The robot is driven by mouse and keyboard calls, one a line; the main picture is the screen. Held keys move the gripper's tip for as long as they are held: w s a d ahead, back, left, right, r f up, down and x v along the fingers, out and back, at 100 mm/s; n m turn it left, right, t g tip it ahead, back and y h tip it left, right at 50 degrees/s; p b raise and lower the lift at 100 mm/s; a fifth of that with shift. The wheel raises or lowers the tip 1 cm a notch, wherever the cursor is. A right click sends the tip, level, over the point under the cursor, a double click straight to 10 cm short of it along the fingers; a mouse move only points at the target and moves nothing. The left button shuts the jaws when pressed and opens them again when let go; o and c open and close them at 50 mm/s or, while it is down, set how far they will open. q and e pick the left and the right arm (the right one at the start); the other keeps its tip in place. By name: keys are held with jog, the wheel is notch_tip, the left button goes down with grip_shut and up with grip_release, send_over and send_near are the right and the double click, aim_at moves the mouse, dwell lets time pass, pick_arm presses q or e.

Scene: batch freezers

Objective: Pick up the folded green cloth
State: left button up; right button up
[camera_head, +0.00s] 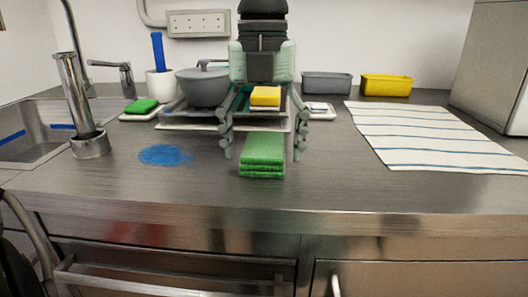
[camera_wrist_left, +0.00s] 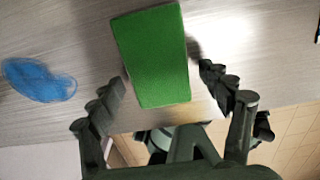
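The folded green cloth (camera_head: 262,157) lies as a small layered stack on the steel counter near its front edge. In the left wrist view, the green cloth (camera_wrist_left: 152,55) shows as an oblong block, its near end between the fingertips. My left gripper (camera_head: 262,152) is open with its fingers spread to either side of the cloth. In the wrist view, gaps show between the cloth and both fingers of the left gripper (camera_wrist_left: 163,80). Whether the fingers are level with the cloth or above it is hard to tell. My right gripper is not in view.
A blue puddle or patch (camera_head: 165,155) lies left of the cloth. Behind stand a grey pot (camera_head: 203,88), a yellow sponge (camera_head: 265,96) on a rack and a green sponge (camera_head: 141,105). A striped towel (camera_head: 430,135) lies right. A sink (camera_head: 35,130) and tap (camera_head: 80,105) are left.

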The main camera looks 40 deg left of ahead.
pick_arm(q)
jog(key=c, duration=1)
